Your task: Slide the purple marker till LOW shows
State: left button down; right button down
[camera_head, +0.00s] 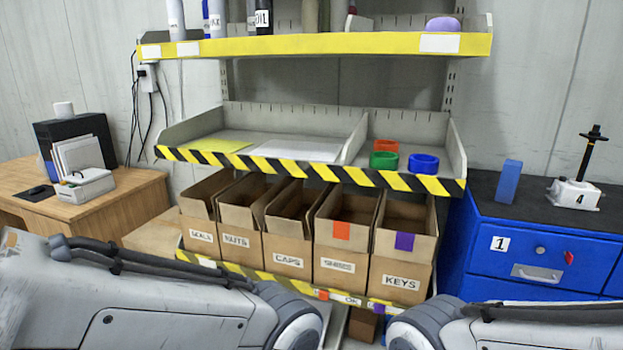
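A small purple marker (377,307) sits on the yellow-and-black front edge of the lowest shelf, below the KEYS box (401,284). A white label (348,299) lies on the same edge to its left and seems to read OK. An orange marker (323,295) sits left of that label. I cannot read any LOW lettering beside the purple marker. A larger purple tag (404,241) is on the upper front of the KEYS box. My arms cross the bottom of the view, but neither gripper shows.
Several cardboard boxes fill the lowest shelf. The middle shelf (330,173) holds orange, green and blue rings. A blue drawer cabinet (500,262) stands right, a wooden desk (130,195) left. My arm links stand close below the shelf edge.

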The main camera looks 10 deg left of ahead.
aim_at(380, 309)
jog(key=u, duration=0.95)
jog(key=i, duration=0.6)
jog(key=z, duration=0.8)
